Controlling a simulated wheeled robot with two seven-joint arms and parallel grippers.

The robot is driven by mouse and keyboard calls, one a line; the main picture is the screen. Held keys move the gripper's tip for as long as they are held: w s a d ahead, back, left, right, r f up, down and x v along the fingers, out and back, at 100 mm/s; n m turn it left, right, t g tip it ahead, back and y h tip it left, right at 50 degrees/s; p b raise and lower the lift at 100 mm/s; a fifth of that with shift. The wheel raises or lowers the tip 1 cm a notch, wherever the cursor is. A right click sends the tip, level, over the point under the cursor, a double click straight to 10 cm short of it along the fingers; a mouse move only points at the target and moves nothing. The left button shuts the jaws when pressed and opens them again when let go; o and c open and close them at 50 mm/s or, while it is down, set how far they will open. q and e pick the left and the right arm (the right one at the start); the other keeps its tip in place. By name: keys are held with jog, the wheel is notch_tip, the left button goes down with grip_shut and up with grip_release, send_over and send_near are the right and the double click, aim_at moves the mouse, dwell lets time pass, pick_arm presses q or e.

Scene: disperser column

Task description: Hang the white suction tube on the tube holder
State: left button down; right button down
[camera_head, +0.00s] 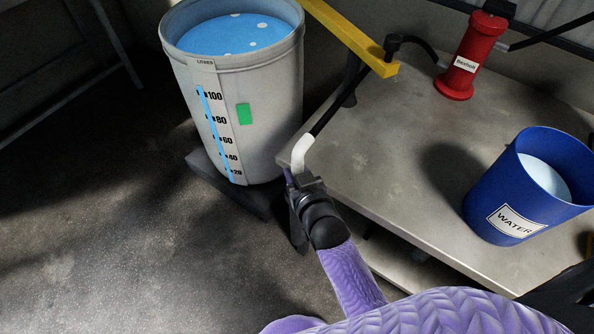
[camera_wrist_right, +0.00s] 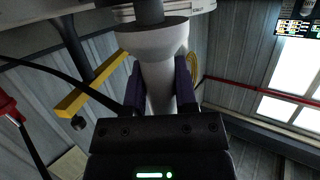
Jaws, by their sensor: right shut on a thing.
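The white suction tube (camera_head: 302,152) shows in the head view as a short bent white end on a black hose, at the near left corner of the metal table. My right gripper (camera_head: 291,174) is shut on it. In the wrist view, the white tube (camera_wrist_right: 158,85) runs up between the two dark purple fingers of my right gripper (camera_wrist_right: 160,92) into a wider white collar, with a dark hose above. A yellow bar (camera_head: 345,34) with a black fitting (camera_head: 391,46) reaches over the table edge, above and right of the gripper. I cannot tell which part is the tube holder. My left gripper is out of view.
A large grey drum (camera_head: 275,110) with blue liquid stands left of the table (camera_head: 400,150). On the table are a red cylinder (camera_head: 468,55) at the back and a blue water bucket (camera_head: 500,195) at the right. The table's middle and the floor at left are clear.

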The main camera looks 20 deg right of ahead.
jog(key=shift+f+b, duration=0.45)
jog(key=shift+f, duration=0.1)
jog(key=shift+c, duration=1.6)
grip_release()
jog(key=p+v, duration=0.3)
jog(key=v, duration=0.7)
